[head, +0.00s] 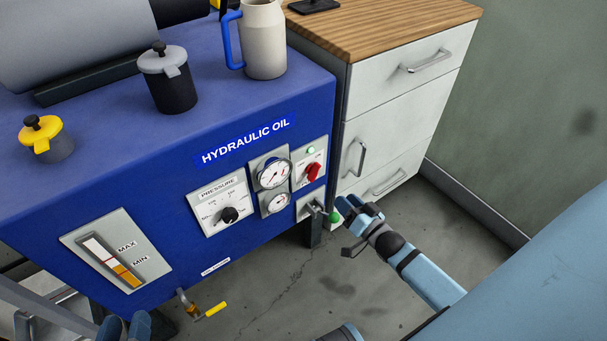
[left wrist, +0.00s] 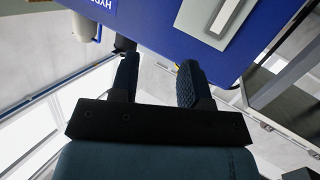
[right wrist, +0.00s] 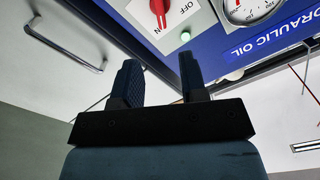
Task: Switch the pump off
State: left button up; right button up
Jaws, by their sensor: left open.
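The red rotary switch (head: 313,172) sits on a white plate at the right end of the blue hydraulic unit's front. In the right wrist view the red switch (right wrist: 158,9) is cut off by the top edge; its visible lower end points at the ON mark, with OFF to its right. A green lamp (head: 311,150) above it looks lit. My right gripper (head: 360,208) is open and empty, below and right of the switch, apart from it. My left gripper (head: 126,326) is low at the left, below the level gauge; the left wrist view shows it open and empty.
A lever with a green ball (head: 336,216) is close to my right gripper. Two gauges (head: 273,173) and a pressure dial (head: 229,214) are left of the switch. A white drawer cabinet (head: 395,125) stands right of the unit. A yellow-handled valve (head: 215,309) hangs below. The floor in front has free room.

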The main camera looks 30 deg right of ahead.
aim_at(318, 173)
jog(key=w+b, duration=0.1)
jog(key=w, duration=0.3)
jog(key=w+b, duration=0.1)
jog(key=w, duration=0.3)
jog(key=w+a+b, duration=0.1)
jog(key=w, duration=0.2)
jog(key=shift+w, duration=0.9)
pick_arm(q)
notch_tip(318, 173, up, 6)
jog(key=d+t+h, duration=0.2)
jog(key=shift+t+h, duration=0.3)
pick_arm(e)
jog(key=shift+r, duration=0.1)
grip_shut()
